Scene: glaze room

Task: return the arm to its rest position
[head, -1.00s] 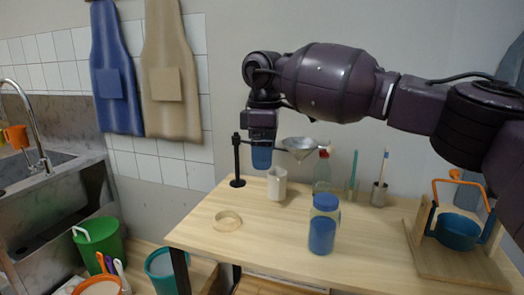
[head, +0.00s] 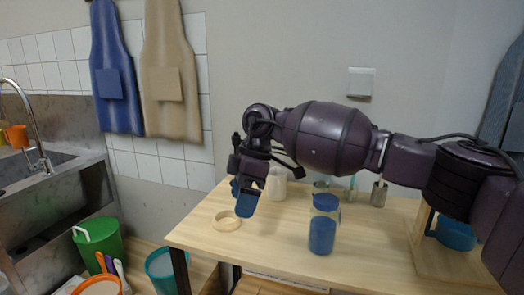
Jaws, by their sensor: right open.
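My right arm comes in from the right, across the back of the wooden table. Its gripper (head: 241,199) points down over the table's left part, with its blue fingertips apart and nothing seen between them. The gripper shows just above a pale wooden ring (head: 228,221) in the picture; I cannot tell how high it hangs over the table. A white cup (head: 277,184) stands to its right, partly hidden by the arm. My left gripper is not in view.
A blue-lidded jar (head: 323,227) of blue stuff stands mid-table (head: 277,246). A metal cup (head: 379,193) is behind it. Bins, including a green one (head: 98,241), and a sink (head: 45,190) are left. The table's front left is clear.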

